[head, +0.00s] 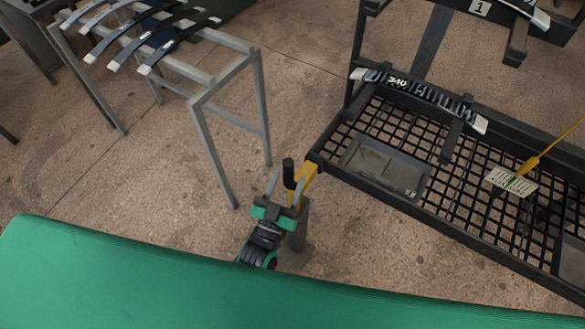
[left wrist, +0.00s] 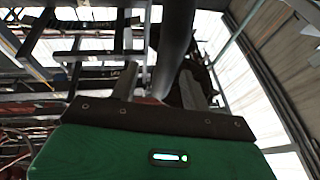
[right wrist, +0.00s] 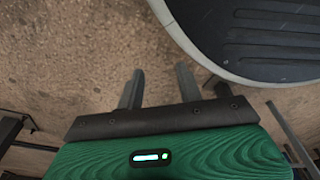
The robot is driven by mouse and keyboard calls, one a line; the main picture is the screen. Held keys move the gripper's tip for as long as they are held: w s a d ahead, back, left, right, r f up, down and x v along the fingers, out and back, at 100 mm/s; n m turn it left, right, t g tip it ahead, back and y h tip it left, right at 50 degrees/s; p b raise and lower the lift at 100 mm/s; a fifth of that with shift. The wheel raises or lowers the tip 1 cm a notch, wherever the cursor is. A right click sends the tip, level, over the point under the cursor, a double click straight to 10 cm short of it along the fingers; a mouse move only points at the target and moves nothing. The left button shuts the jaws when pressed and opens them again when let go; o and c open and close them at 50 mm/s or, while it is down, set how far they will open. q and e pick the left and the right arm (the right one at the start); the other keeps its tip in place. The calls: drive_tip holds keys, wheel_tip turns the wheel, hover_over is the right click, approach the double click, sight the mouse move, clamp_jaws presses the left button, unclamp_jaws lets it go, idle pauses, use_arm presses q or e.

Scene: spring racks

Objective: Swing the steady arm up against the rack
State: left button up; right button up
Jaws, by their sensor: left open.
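The steady arm (head: 307,180) appears to be the yellow bar at the near left corner of the dark mesh rack (head: 385,200), with a black upright grip (head: 288,172) at its end. My left gripper (head: 285,186) is open, with its fingers on either side of the grip. In the left wrist view a dark round post (left wrist: 176,45), likely this grip, rises between the parted fingers (left wrist: 160,88). Whether they touch it is unclear. My right gripper (right wrist: 158,88) is open and empty above the floor; it is outside the head view.
A grey metal stand (head: 205,95) with several curved leaf springs (head: 180,42) stands at the back left. Bare floor lies between stand and rack.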

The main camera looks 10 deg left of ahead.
use_arm(q)
drive_tip(key=b+v, duration=0.1)
drive_tip(key=v, duration=0.8)
drive_tip(key=shift+s, duration=0.3)
use_arm(e)
drive_tip(key=w+r, duration=0.3)
drive_tip(key=shift+w+a, duration=0.1)
drive_tip(key=shift+a, duration=0.3)
use_arm(q)
drive_tip(key=shift+f, duration=0.1)
